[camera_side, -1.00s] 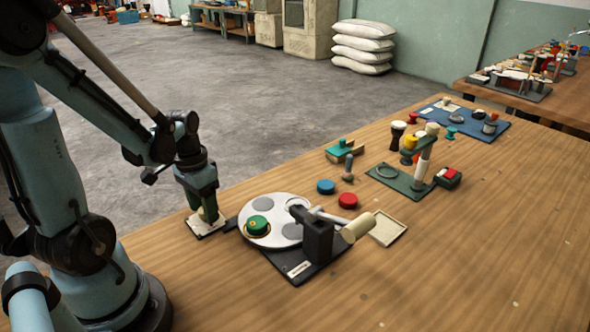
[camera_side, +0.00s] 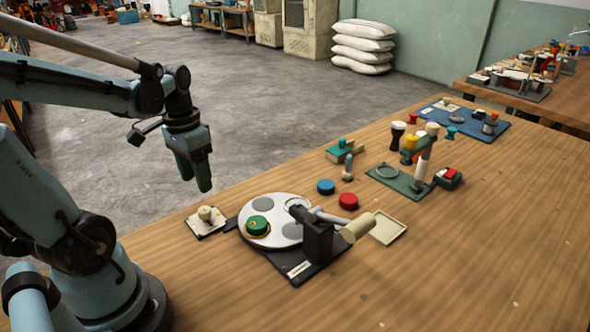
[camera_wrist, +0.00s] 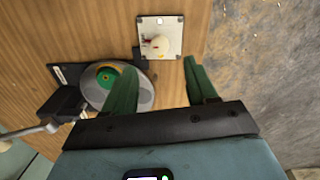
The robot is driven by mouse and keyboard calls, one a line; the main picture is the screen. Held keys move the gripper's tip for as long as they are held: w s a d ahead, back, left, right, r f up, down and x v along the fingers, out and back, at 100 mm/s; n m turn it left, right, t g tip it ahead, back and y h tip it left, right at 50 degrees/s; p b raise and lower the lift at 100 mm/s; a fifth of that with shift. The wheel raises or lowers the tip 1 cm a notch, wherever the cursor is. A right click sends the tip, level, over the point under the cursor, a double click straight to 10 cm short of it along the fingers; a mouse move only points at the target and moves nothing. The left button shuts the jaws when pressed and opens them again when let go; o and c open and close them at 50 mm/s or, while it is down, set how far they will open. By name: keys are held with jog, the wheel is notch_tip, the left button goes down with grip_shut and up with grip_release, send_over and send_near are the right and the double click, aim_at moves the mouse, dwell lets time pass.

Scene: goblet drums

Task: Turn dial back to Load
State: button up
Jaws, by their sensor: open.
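The dial is a cream knob (camera_side: 205,213) on a pale square plate (camera_side: 193,224) at the table's near left edge. In the wrist view the knob (camera_wrist: 160,43) shows from above on its plate (camera_wrist: 147,22), with small dark and red marks beside it. Its setting is too small to read. My gripper (camera_side: 195,186) hangs in the air above and a little left of the dial, apart from it. In the wrist view its two green fingers (camera_wrist: 158,74) are spread with nothing between them.
Beside the dial is a round silver turntable (camera_side: 283,213) with a green drum piece (camera_side: 258,226) on it and a black post with a cream-headed lever (camera_side: 358,228). Blue (camera_side: 326,187) and red (camera_side: 348,201) discs lie behind. The table's front right is clear.

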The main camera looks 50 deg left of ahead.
jog(key=shift+a+r, duration=0.1)
jog(key=shift+r, duration=1.85)
